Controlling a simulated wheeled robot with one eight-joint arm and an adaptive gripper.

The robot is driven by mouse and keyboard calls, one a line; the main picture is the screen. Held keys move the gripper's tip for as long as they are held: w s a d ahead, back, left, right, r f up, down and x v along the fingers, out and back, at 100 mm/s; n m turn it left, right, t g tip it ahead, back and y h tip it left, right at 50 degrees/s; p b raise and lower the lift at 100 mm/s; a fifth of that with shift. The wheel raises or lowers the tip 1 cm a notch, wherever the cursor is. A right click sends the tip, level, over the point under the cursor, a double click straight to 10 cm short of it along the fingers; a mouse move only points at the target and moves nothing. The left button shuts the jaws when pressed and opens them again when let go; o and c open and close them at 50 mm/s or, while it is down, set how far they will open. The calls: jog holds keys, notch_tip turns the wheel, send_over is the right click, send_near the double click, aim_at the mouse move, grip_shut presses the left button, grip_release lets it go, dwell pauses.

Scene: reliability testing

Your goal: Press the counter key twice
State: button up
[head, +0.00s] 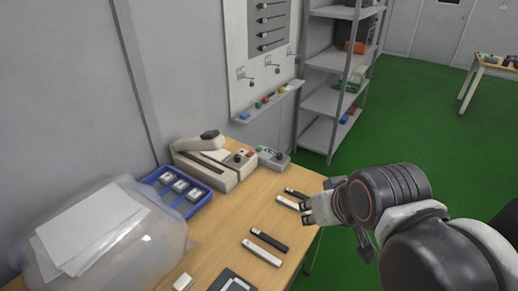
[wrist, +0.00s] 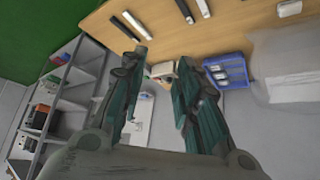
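A small grey box with a dark knob and a green part (head: 272,157) stands at the back of the wooden table. Beside it is a beige machine (head: 215,165) with a dark-topped lever and small red and dark parts on its right end. Which of these parts is the counter key I cannot tell. My gripper (head: 306,209) is over the table's right edge, to the front right of both devices and apart from them. In the wrist view my gripper (wrist: 160,62) has its fingers spread with nothing held; part of a device (wrist: 163,70) shows between them.
A blue tray (head: 185,206) with several small blocks and a translucent bin (head: 110,250) with paper on top stand left. Black and white bars (head: 262,252) lie on the table. Grey shelves (head: 325,100) and a wall ledge (head: 268,105) are behind. Open green floor lies right.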

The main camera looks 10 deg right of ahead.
grip_shut()
dwell(1.0)
